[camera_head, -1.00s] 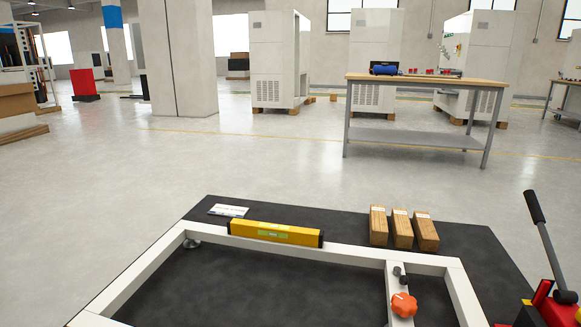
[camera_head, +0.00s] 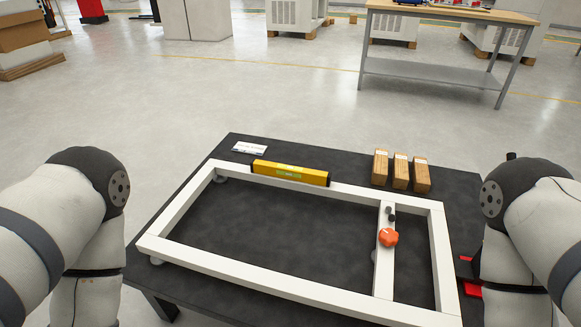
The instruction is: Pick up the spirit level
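The yellow spirit level (camera_head: 290,173) with dark end caps lies along the far bar of a white rectangular frame (camera_head: 290,291). The frame rests on a black-topped table (camera_head: 275,225). Parts of my two arms show at the left and right edges of the head view.
Three wooden blocks (camera_head: 400,172) stand right of the spirit level, and a white card (camera_head: 249,147) lies to its left. An orange knob (camera_head: 388,237) sits on the frame's crossbar. A workbench (camera_head: 430,73) stands farther back. Open floor lies between.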

